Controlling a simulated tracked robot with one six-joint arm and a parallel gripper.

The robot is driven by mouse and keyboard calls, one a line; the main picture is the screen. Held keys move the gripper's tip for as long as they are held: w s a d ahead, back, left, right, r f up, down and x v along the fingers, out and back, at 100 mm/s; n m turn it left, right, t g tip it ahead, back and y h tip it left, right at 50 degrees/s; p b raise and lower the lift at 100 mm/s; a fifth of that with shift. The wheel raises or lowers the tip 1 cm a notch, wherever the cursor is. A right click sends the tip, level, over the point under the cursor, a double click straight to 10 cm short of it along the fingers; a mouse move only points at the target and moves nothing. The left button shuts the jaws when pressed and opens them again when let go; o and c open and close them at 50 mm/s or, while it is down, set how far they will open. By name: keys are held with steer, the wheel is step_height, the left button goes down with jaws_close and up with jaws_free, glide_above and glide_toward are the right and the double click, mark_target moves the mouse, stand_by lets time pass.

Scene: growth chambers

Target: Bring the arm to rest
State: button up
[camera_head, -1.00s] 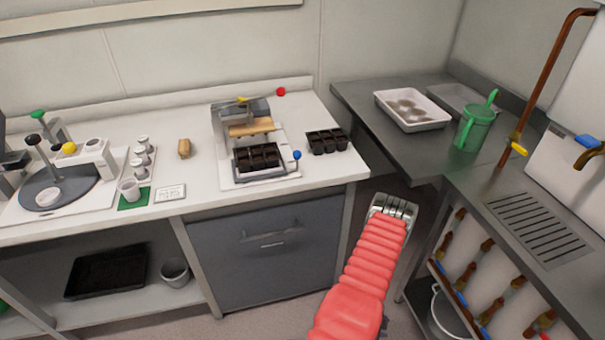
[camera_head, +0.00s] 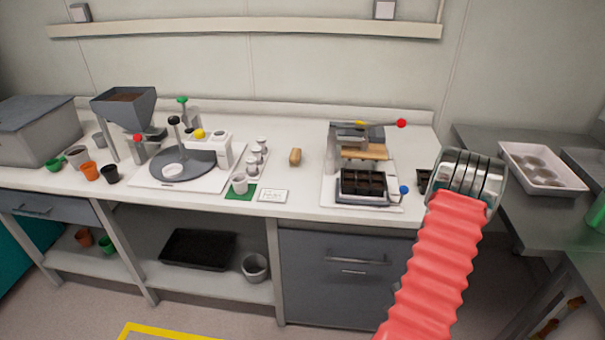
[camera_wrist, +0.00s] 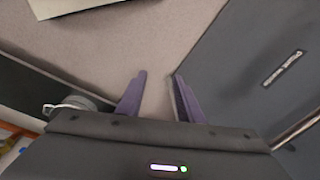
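My arm, in a red ribbed sleeve with a metal joint at its top, rises at the right of the head view, in front of the counter's right end. My gripper's fingers are not visible in the head view. In the wrist view my gripper (camera_wrist: 158,98) shows two purple fingers set apart with only floor seen between them. It is empty. The wrist camera looks down at the floor (camera_wrist: 120,45), with a dark grey cabinet front (camera_wrist: 265,60) to the right.
The white counter (camera_head: 310,200) carries a press with a black cell tray (camera_head: 362,183), a dark turntable (camera_head: 185,165) and a hopper (camera_head: 125,105). A steel bench (camera_head: 520,215) with a white tray (camera_head: 540,168) stands right. A yellow floor marking (camera_head: 160,330) lies in front.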

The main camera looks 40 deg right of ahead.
steer(key=w+a+r+n+y, duration=0.1)
steer(key=w+a+r+n, duration=0.4)
steer(key=a+r, duration=0.5)
steer(key=w+a+r+n+y, duration=0.1)
steer(key=w+a+r+n, duration=0.5)
steer(key=r, duration=0.8)
steer(key=s+a+r+n+t+h, duration=0.1)
steer(key=a+r+n+t, duration=0.4)
steer(key=a+r, duration=1.9)
steer(key=s+a+n, duration=0.1)
steer(key=n, duration=0.4)
steer(key=shift+a+r+n, duration=0.3)
steer(key=shift+a+r, duration=0.1)
steer(key=shift+d, duration=0.1)
